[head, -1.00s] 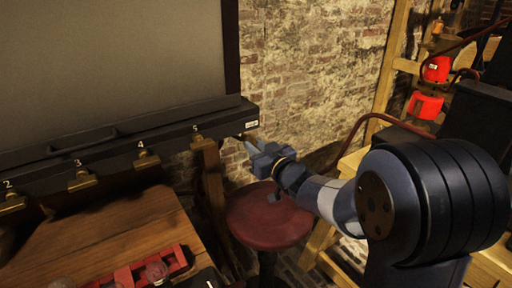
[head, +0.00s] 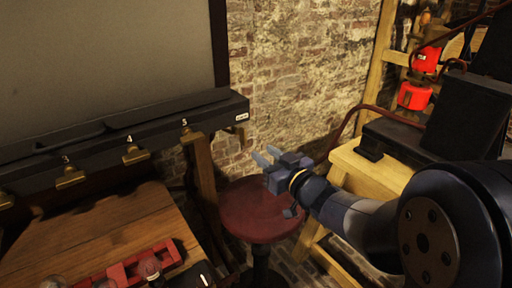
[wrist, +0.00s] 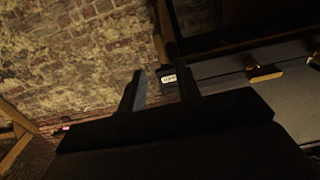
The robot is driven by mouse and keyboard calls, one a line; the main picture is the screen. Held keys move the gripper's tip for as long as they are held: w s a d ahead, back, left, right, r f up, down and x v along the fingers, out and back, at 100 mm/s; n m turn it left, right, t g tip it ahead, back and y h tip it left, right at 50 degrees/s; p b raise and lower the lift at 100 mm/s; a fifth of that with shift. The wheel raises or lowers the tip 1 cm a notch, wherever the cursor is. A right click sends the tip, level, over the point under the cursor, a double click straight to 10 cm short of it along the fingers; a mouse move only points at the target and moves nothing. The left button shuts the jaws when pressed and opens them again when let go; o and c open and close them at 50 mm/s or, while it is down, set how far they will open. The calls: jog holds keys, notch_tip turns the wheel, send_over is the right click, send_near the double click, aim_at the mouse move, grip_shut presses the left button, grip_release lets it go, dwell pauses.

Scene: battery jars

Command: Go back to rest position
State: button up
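My gripper (head: 268,157) is in the head view, above the round red stool (head: 262,222), pointing up and to the left. Its two fingers are spread apart with nothing between them. In the wrist view the two fingers of my gripper (wrist: 163,92) show dark against the brick wall and the shelf end, with an empty gap between them. No object is held.
A wooden table (head: 100,240) with a red rack (head: 125,272) holding jars stands at lower left. A dark ledge with numbered brass hooks (head: 136,154) runs above it. A yellow wooden stand (head: 375,175) is at right. A brick wall (head: 300,70) is behind.

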aim_at(246, 139)
jog(key=shift+v, duration=0.9)
jog(key=shift+w+a, duration=0.1)
jog(key=x, duration=1)
jog(key=shift+w+a, duration=0.15)
jog(key=shift+w+a+p, duration=0.1)
jog(key=shift+w+p, duration=0.05)
jog(key=shift+p, duration=0.2)
jog(key=shift+m, duration=0.3)
